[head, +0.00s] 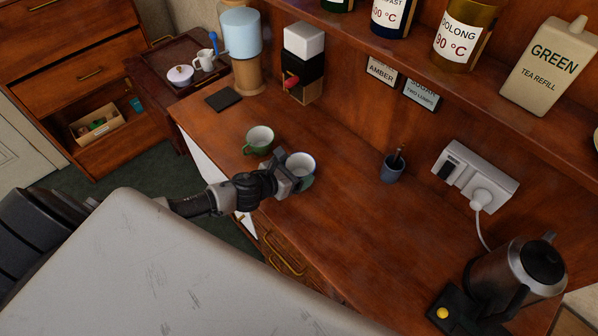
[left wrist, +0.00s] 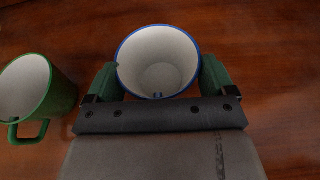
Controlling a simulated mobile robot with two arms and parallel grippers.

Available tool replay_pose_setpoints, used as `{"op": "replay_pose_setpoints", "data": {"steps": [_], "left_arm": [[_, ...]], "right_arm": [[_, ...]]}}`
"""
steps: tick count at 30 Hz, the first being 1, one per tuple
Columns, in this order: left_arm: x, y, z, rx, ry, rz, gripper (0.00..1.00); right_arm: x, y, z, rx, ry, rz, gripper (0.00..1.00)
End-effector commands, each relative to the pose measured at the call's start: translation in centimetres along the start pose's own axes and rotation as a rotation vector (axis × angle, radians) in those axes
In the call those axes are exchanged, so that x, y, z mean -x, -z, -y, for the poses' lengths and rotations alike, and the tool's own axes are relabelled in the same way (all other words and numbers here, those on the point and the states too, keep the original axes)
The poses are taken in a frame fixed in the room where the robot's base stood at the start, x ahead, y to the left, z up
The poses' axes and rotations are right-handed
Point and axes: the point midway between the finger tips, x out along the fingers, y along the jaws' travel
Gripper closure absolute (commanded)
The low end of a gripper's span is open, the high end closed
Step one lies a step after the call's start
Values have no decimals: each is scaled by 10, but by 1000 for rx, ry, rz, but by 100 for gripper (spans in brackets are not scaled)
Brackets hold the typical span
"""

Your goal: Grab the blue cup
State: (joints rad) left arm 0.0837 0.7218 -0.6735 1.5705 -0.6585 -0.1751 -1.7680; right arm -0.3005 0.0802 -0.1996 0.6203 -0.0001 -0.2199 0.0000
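The blue cup (left wrist: 158,62), with a white inside and a blue rim, shows from above in the left wrist view. In the head view it (head: 300,163) is over the wooden counter, close to its front edge. My left gripper (left wrist: 160,80) has one finger against each side of the cup below the rim, with no gap visible. The gripper (head: 292,180) hides part of the cup in the head view. A green cup (head: 259,139) stands just left of it; it also shows in the left wrist view (left wrist: 58,95). My right gripper is out of view.
A dark holder (head: 392,168) stands farther right on the counter (head: 345,230). A kettle (head: 520,275) is at the right, near a socket box (head: 475,180). A dispenser (head: 242,50) and a dark mat (head: 223,99) are at the back left. Counter right of the cup is clear.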

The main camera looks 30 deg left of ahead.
Motion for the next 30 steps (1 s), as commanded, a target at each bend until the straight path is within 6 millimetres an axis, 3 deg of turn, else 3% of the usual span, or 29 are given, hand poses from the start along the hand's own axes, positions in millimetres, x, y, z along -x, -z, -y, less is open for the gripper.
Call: {"op": "replay_pose_setpoints", "data": {"steps": [3, 13, 21, 30], "left_arm": [[0, 0, 0, 0, -1, 1, 43], [2, -5, -1, -1, -1, 1, 43], [16, -40, -1, -7, 1, 4, 43], [26, -73, 60, 2, 4, 5, 43]], "right_arm": [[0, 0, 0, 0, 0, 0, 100], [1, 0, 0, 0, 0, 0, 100], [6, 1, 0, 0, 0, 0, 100], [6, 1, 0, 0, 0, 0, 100]]}}
